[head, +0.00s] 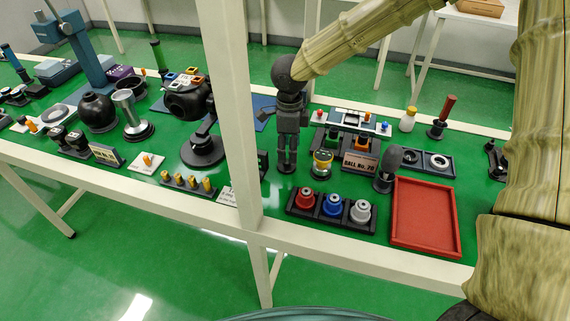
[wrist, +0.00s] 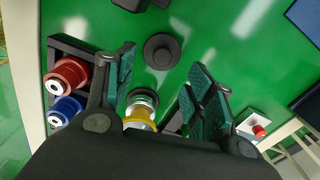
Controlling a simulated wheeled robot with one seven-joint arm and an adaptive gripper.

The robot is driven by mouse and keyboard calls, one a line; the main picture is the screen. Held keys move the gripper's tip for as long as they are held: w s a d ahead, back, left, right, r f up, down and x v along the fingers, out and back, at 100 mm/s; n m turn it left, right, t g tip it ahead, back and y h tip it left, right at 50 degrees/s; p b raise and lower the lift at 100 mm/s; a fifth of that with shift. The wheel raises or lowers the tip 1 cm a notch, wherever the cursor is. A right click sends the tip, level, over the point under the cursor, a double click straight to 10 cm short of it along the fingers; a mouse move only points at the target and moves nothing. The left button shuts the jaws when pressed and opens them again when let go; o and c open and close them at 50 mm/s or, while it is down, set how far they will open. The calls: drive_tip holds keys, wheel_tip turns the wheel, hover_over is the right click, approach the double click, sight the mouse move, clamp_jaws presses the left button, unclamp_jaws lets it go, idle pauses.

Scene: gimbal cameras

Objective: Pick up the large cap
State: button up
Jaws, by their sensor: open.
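I take the large cap to be the round black disc with a small raised knob (wrist: 162,50) lying on the green table. In the wrist view it is beyond my fingertips, roughly centred between them and not touched. In the head view a dark round edge of it (head: 287,168) shows under my gripper (head: 287,150), which points down over it and hides most of it. In the wrist view my gripper (wrist: 164,88) has its two fingers spread wide, with nothing between the tips except the table and, nearer the palm, a yellow and silver jar behind.
The yellow and silver jar (head: 321,164) stands close right of my gripper. A black rack (head: 318,207) with red, blue and white pieces is in front. A red tray (head: 425,246) lies at right. A white post (head: 232,110) stands left of my gripper.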

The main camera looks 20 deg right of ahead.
sight(287, 161)
drive_tip(key=shift+w+a+f, duration=0.1)
drive_tip(key=shift+f, duration=1.3)
drive_tip(key=shift+w+a+f, duration=0.1)
drive_tip(key=shift+f, duration=1.25)
drive_tip(key=c, duration=0.3)
